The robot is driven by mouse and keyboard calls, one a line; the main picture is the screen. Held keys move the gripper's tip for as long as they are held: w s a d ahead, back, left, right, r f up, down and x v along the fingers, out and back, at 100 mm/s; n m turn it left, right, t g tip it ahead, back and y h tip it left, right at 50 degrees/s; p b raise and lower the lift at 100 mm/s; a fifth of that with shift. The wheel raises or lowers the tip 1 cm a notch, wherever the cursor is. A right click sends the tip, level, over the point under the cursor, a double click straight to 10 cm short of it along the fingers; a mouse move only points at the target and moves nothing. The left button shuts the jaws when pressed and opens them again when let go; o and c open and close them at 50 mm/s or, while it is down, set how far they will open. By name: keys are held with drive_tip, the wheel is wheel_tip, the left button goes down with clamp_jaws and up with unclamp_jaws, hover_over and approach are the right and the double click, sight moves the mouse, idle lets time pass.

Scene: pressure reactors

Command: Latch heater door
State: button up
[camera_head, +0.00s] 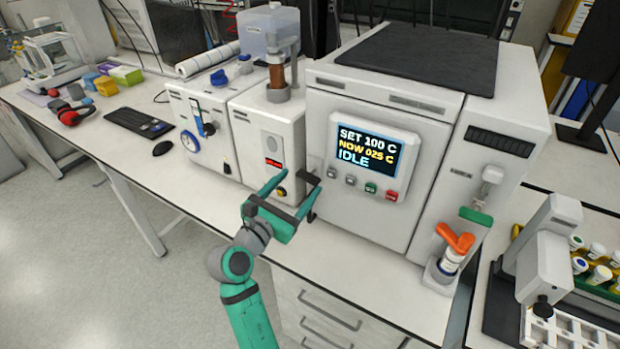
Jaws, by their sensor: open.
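The heater (390,75) is a white box with a dark top. Its front door (350,225) carries a display (368,150) reading SET 100 C, NOW 025 C, IDLE, with several small buttons below. The door looks flush with the body; I cannot tell whether it is latched. My gripper (296,178) is open at the door's left edge, its green and black fingers spread. A small dark part (312,215) shows by the right finger, and I cannot tell whether it is a latch. The gripper partly hides that edge, and contact cannot be judged.
A white unit with a brown column (277,76) stands left of the heater, beside another with a blue gauge (190,141). An orange-handled valve (456,240) is to the right, near a vial rack (592,268). The bench front (185,195) at left is clear; drawers (330,318) sit below.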

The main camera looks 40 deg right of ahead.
sight(306, 179)
drive_tip(key=d, duration=0.3)
drive_tip(key=shift+w+d, duration=0.25)
drive_tip(key=shift+w, duration=0.05)
drive_tip(key=shift+w+d, duration=0.15)
drive_tip(key=shift+w, duration=0.05)
